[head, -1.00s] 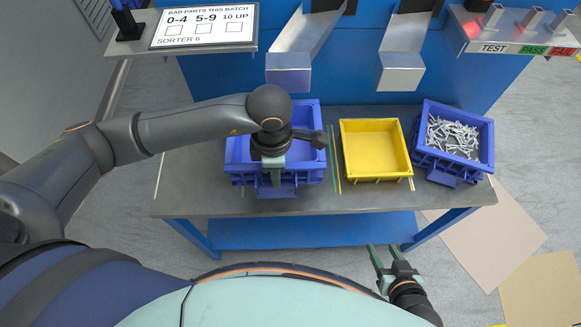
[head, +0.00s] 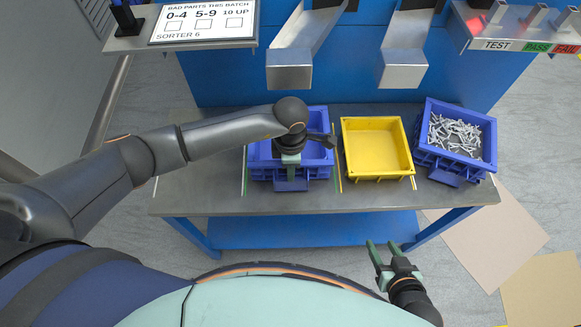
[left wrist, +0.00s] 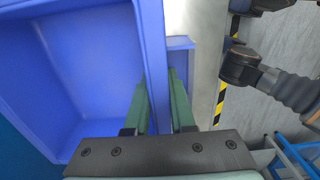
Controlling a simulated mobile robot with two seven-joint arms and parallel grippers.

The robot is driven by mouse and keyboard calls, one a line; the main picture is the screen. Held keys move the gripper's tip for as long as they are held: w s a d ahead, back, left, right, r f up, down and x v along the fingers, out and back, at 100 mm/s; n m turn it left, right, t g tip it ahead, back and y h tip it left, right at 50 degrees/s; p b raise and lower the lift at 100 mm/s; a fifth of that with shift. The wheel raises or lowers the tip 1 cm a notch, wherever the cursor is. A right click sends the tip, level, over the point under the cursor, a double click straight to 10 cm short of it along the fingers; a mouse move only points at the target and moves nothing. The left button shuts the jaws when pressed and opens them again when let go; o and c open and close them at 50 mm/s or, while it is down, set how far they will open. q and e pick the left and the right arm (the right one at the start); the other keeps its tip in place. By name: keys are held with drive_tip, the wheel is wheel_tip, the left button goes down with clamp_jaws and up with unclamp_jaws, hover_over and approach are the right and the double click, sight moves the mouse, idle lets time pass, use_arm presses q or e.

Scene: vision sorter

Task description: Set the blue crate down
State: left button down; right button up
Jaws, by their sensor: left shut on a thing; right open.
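In the left wrist view, the fingers (left wrist: 160,88) straddle the wall of the crate (left wrist: 90,60). My right gripper (head: 383,252) is open and empty in front of the table.
A yellow bin (head: 375,148) stands close to the right of the crate. Another blue crate (head: 440,164), holding metal parts, stands tilted in the picture at the table's right end. Two metal chutes (head: 289,77) (head: 402,75) hang above the back. The table's left end is clear.

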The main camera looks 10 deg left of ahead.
use_arm(q)
drive_tip(key=shift+f, duration=0.2)
drive_tip(key=c, duration=0.8)
unclamp_jaws()
drive_tip(key=shift+o, duration=0.2)
drive_tip(key=shift+r, duration=0.1)
wheel_tip(320, 180, up, 12)
drive_tip(key=shift+r+p, duration=0.15)
drive_tip(key=shift+p, duration=0.2)
